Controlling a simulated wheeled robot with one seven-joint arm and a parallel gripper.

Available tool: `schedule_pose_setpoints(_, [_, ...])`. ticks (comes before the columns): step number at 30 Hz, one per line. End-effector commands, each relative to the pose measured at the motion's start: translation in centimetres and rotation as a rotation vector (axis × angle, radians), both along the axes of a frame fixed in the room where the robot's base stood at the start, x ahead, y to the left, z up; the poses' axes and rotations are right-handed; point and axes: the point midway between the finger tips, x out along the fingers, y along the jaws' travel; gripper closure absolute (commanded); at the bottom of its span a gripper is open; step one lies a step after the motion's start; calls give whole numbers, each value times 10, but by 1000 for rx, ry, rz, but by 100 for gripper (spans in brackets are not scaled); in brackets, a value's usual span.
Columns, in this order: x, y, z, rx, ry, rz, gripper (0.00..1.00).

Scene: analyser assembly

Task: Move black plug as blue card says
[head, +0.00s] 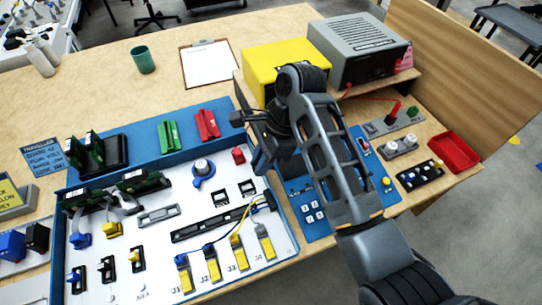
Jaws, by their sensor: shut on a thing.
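My gripper (259,160) points down over the right edge of the white analyser panel (130,285), next to the red block (238,155). Its jaws are shut on a dark thing, apparently the black plug; the arm and jaws hide most of it, and I cannot tell whether it touches the panel. The blue card (43,156) lies on the table at the far left with several lines of dark text, too small to read surely.
A yellow box (285,65) and a grey instrument (365,50) stand behind my arm. A blue keypad panel (313,215), a black switch strip (420,175) and a red tray (453,151) lie right. A green cup (143,60) and clipboard (209,65) stand on the mostly clear back left.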

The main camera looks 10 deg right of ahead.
Motion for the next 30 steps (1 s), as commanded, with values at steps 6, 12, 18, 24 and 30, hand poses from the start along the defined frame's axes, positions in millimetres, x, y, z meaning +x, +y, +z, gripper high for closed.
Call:
schedule_pose_setpoints(6, [-2, 18, -5, 0, 0, 2, 100])
schedule_pose_setpoints(12, [-3, 33, -10, 0, 0, 2, 100])
schedule_pose_setpoints(18, [-4, 49, -15, 0, -1, 2, 100])
schedule_pose_setpoints(24, [-5, 64, -19, 0, -2, 1, 100])
schedule_pose_setpoints(30, [-7, 79, -24, 0, 0, 1, 100])
